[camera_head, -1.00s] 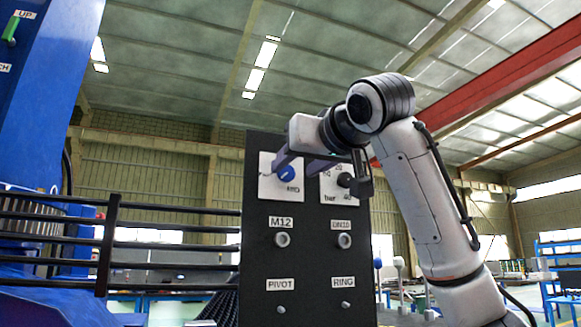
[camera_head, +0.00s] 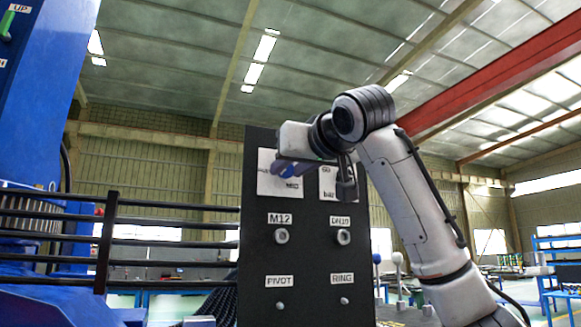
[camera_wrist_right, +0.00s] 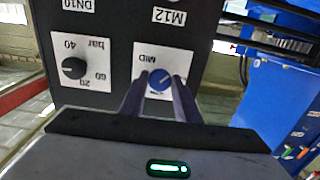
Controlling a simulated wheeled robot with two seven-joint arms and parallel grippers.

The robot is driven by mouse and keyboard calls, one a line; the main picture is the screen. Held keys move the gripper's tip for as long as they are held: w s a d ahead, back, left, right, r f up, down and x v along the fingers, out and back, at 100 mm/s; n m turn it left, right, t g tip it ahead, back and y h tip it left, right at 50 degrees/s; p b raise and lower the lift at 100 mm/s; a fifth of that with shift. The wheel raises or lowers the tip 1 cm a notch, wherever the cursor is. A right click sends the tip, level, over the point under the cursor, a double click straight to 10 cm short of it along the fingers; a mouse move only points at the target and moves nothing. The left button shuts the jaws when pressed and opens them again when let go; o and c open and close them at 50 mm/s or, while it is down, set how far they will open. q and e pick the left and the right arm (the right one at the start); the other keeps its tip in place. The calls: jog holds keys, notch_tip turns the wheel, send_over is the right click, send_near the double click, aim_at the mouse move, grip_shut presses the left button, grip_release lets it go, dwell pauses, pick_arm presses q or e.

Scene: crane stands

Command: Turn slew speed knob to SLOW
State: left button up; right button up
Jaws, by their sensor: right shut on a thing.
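The blue slew speed knob (camera_wrist_right: 159,81) sits on a white plate (camera_wrist_right: 180,62) on a dark panel (camera_head: 259,232). In the right wrist view, upside down, a MID label shows beside it; no SLOW label is readable. My right gripper (camera_wrist_right: 158,88) is shut on the knob, one finger on each side. In the head view the gripper (camera_head: 283,170) reaches in front of the plate and hides much of the knob (camera_head: 288,171). My left gripper is not in view.
A pressure dial with a black knob (camera_wrist_right: 74,68) is beside the plate. Fittings labelled M12 (camera_head: 281,236) and DN10 (camera_head: 343,236) sit below. Black railings (camera_head: 170,222) and a blue machine (camera_head: 40,130) stand to the left.

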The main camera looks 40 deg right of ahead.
pick_arm(q)
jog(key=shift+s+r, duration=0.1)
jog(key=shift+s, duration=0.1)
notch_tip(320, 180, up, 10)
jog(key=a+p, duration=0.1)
jog(key=p, duration=1.3)
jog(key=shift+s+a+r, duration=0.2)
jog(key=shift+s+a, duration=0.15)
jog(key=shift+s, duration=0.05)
pick_arm(e)
jog(key=n, duration=2.6)
jog(key=shift+r+n, duration=0.1)
jog(key=shift+n, duration=0.3)
